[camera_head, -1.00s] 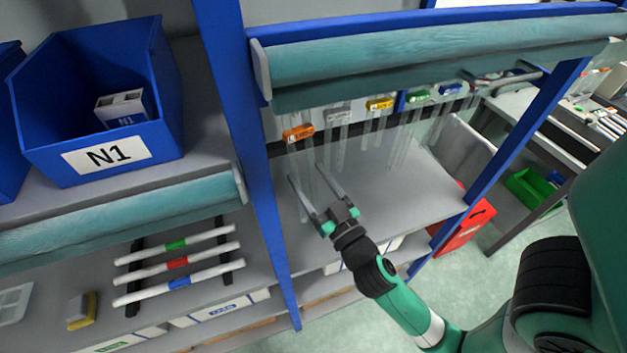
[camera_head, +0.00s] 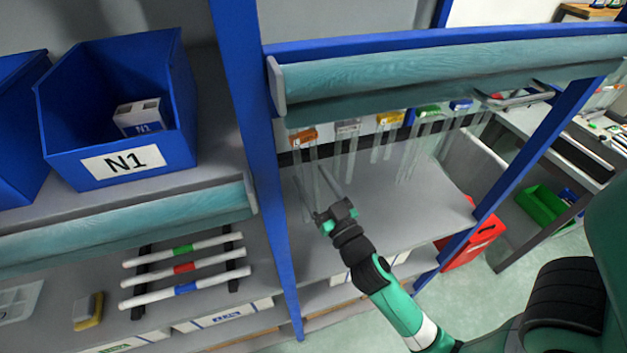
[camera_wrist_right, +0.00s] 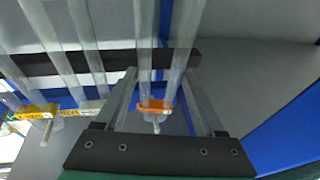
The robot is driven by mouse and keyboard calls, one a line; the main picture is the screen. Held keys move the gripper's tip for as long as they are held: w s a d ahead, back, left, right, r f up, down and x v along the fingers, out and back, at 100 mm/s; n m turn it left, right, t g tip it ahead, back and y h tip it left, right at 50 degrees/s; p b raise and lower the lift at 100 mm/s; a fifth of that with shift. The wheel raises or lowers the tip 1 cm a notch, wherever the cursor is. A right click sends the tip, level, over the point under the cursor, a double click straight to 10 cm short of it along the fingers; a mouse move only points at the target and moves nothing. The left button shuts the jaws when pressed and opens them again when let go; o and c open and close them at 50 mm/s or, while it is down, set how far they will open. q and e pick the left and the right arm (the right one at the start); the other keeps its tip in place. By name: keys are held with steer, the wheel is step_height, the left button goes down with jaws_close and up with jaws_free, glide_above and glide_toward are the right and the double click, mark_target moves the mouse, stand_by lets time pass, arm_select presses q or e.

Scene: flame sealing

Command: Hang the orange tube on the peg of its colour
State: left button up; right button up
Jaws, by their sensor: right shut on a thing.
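The orange tube is a clear, two-legged tube with an orange top piece (camera_head: 303,137), at the left end of the row under the teal-edged shelf. My right gripper (camera_head: 311,176) is shut on its clear legs, below the orange piece. In the right wrist view the orange piece (camera_wrist_right: 154,105) lies between the two fingers. A pale peg (camera_wrist_right: 155,123) sticks out at the orange piece. I cannot tell for sure whether the piece is threaded on it or only in line with it. My left gripper is not in view.
Clear tubes with grey (camera_head: 347,126), yellow (camera_head: 390,118), green (camera_head: 428,111) and blue (camera_head: 461,105) tops hang to the right. A blue upright post (camera_head: 250,140) stands close on the left. The grey shelf (camera_head: 400,215) below is mostly bare.

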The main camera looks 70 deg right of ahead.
steer(key=shift+w+d, duration=0.2)
steer(key=shift+d, duration=0.05)
stand_by(0.7)
steer(key=o, duration=1.4)
steer(key=shift+a, duration=0.1)
steer(key=b+v, duration=0.5)
steer(key=v, duration=0.4)
steer(key=shift+w+a+r+b, duration=0.15)
steer(key=shift+a+r+b, duration=0.05)
steer(key=shift+r+b, duration=0.2)
stand_by(0.7)
